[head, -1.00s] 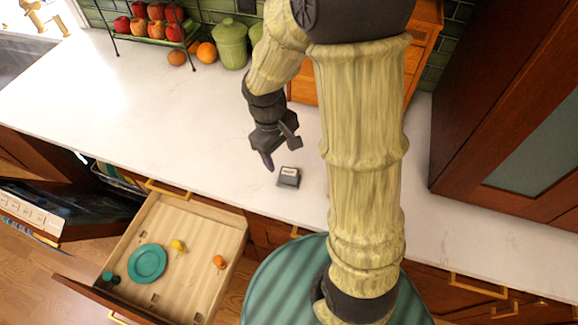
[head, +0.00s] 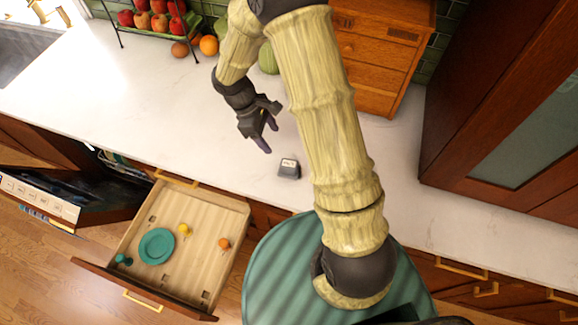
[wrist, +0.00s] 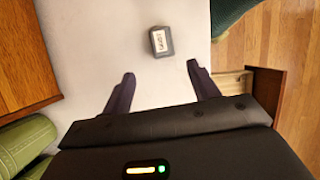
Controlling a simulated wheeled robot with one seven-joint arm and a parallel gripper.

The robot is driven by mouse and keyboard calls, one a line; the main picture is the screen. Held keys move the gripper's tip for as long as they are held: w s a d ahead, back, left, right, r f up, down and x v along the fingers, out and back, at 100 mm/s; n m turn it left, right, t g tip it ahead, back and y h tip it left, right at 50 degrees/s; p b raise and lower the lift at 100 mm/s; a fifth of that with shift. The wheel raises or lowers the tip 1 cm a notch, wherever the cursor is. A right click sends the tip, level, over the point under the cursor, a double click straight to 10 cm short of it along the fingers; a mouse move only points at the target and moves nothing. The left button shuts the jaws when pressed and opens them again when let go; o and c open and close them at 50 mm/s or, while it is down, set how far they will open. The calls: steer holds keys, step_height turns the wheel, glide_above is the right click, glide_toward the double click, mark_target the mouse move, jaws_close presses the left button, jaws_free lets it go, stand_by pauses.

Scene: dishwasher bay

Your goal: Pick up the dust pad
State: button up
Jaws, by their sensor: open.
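The dust pad (head: 289,168) is a small dark grey block with a white label on top. It lies on the white countertop near its front edge. In the wrist view the dust pad (wrist: 161,41) sits beyond my fingertips, roughly centred between them. My gripper (head: 268,139) is open and empty above the counter, up and to the left of the pad in the head view. Its two dark fingers also show apart in the wrist view (wrist: 161,68). Nothing hides the pad.
An open wooden drawer (head: 205,267) below the counter holds a teal plate (head: 157,246) and small items. A wooden drawer cabinet (head: 375,60), fruit and green jars stand at the back. An open dishwasher is at the left. The counter around the pad is clear.

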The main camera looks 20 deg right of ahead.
mark_target(289, 164)
steer(key=p+x, duration=0.2)
steer(key=x, duration=0.8)
steer(key=shift+p, duration=0.35)
steer(key=shift+r, duration=0.1)
steer(key=shift+s+d+f+p, duration=0.2)
steer(key=shift+f+p, duration=0.1)
steer(key=shift+p, duration=0.15)
steer(key=shift+p+x, duration=1.05)
steer(key=shift+x, duration=1.1)
steer(key=shift+c, duration=0.2)
steer(key=c, duration=0.8)
